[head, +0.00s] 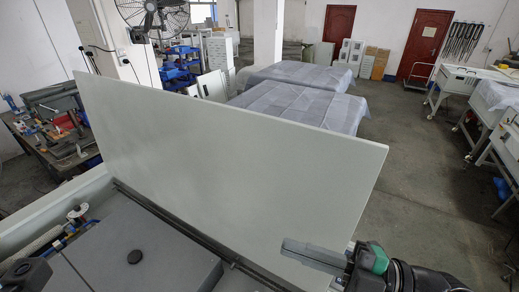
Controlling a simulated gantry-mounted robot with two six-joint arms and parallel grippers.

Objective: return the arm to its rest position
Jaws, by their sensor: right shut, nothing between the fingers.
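My right gripper (285,246) comes in from the lower right, with its grey fingers together and pointing left. It is empty. The fingers are in front of the lower right part of a large pale upright panel (230,160); I cannot tell whether they touch it. The panel looks like the raised lid of the plate processor, whose grey top (150,235) lies below it at the lower left. My left gripper is not in view. A dark part shows at the bottom left corner, and I cannot tell what it is.
A blue-and-brass fitting (75,222) is at the machine's left. A cluttered workbench (20,135) stands at the far left. Covered tables (300,105) stand behind the panel. The floor (425,210) at right is clear.

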